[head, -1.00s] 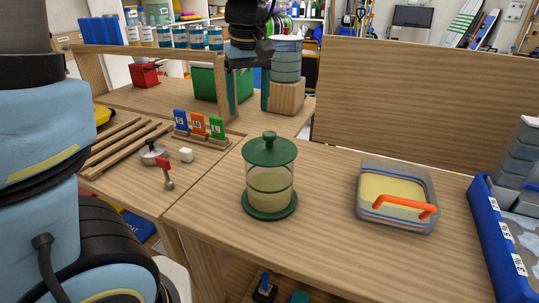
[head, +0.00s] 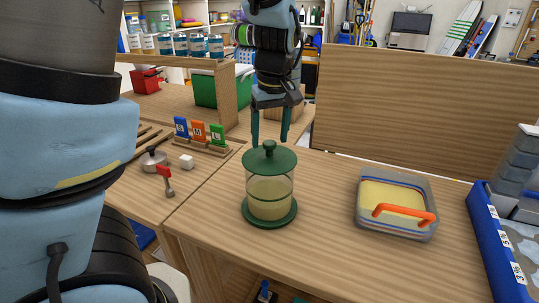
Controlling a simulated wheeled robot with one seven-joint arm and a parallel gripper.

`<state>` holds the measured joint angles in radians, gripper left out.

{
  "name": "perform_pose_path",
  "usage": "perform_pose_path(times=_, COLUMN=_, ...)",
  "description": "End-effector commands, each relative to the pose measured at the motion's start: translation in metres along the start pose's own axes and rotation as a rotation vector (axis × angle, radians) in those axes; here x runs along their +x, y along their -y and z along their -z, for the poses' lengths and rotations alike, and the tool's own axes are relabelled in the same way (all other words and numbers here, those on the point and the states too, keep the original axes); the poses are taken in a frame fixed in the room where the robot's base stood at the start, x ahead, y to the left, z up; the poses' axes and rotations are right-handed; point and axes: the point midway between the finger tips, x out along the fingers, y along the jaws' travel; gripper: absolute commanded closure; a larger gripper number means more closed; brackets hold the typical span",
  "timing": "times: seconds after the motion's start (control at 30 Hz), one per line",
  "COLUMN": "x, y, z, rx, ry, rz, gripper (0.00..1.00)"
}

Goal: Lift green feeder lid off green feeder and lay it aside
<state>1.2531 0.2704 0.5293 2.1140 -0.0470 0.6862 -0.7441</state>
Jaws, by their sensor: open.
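The green feeder (head: 270,209) stands upright on the wooden table, with a clear body holding pale yellow contents and a green base. The green feeder lid (head: 277,160) sits on top of it, with a round knob in its middle. My gripper (head: 270,143) points down with its two fingers apart and empty. In the picture its fingertips are at the height of the lid knob, one on each side. I cannot tell from this view whether the fingers are around the knob or behind it.
A clear tub with an orange handle (head: 404,215) stands to the right on the table (head: 330,260). A blue crate (head: 489,236) is at the right edge. Bare table lies between feeder and tub.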

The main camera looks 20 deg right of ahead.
Motion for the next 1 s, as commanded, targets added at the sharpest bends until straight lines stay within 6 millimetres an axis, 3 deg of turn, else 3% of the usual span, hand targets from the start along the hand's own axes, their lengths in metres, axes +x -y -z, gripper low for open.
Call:
perform_pose_path(times=0.2, x=0.024, y=0.0, z=-0.001, rx=-0.001, ry=0.002, rz=0.0, gripper=0.26)
perform_pose_path(times=0.47, x=0.026, y=0.0, z=-0.001, rx=0.0, ry=0.001, rz=-0.002, gripper=0.27)
perform_pose_path(times=1.0, x=0.026, y=0.0, z=-0.001, rx=0.0, ry=0.001, rz=-0.001, gripper=0.88)
